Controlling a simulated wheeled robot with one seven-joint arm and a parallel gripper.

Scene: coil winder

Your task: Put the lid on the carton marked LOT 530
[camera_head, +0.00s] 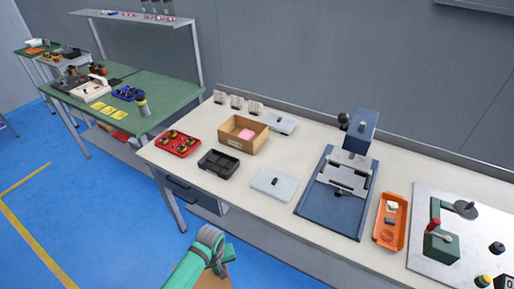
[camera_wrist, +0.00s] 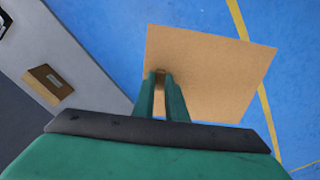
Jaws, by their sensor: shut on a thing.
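The open brown carton (camera_head: 243,135) stands on the pale bench, with a pink thing (camera_head: 245,134) inside. Its front label is too small to read. A brown carton with a pale label also shows at the left of the wrist view (camera_wrist: 40,84). My gripper (camera_wrist: 161,80) is shut on a flat, square brown lid (camera_wrist: 215,75), holding it by a small brown grip near one edge. In the head view, my gripper (camera_head: 222,262) and the lid (camera_head: 212,282) are low in front of the bench, well apart from the carton. The arm partly hides the lid there.
Beside the carton are a red tray of parts (camera_head: 178,143), a black compartment tray (camera_head: 218,163) and pale plates (camera_head: 273,184) (camera_head: 283,124). A blue press (camera_head: 335,195) and an orange tray (camera_head: 391,222) stand further right. Blue floor lies open at left.

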